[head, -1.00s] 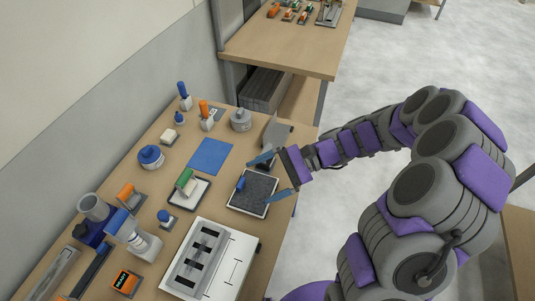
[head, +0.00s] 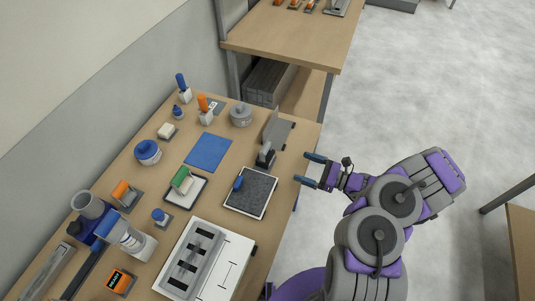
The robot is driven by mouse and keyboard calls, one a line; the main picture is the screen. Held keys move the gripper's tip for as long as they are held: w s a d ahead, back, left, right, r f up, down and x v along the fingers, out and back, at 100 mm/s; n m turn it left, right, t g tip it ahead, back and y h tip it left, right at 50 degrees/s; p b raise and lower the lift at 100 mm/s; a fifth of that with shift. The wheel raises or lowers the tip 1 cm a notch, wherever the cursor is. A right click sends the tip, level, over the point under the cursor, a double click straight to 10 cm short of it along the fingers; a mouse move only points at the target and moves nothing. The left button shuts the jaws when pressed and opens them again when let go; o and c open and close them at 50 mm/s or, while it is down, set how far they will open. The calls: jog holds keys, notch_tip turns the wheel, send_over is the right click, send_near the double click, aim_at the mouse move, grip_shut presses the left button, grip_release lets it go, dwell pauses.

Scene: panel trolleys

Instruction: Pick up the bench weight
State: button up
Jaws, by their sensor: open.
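A round grey weight with a small knob on top (head: 241,115) stands upright at the far right part of the workbench (head: 168,206); it looks like the bench weight. My gripper (head: 308,169) is open and empty, its two blue fingers pointing left. It is at the bench's right edge, nearer to me than the weight and to its right, clearly apart from it. Nothing hides the weight.
A small black upright tool (head: 265,155) and a grey angled plate (head: 279,129) stand between my gripper and the weight. A dark framed pad (head: 251,193) lies left of my gripper. A blue mat (head: 208,152) lies flat nearby. Open floor lies right.

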jog(key=b, duration=0.3)
send_near(261, 151)
jog(key=w+a+f, duration=0.4)
jog(key=shift+r+b+x, duration=0.1)
jog(key=shift+b+x, duration=0.25)
jog(key=shift+x, duration=1.2)
jog(key=shift+r+b+x, duration=0.15)
jog(key=shift+b+x, duration=0.15)
jog(key=shift+x, duration=1.25)
jog(key=shift+d, duration=0.1)
jog(key=shift+c, duration=0.3)
grip_shut()
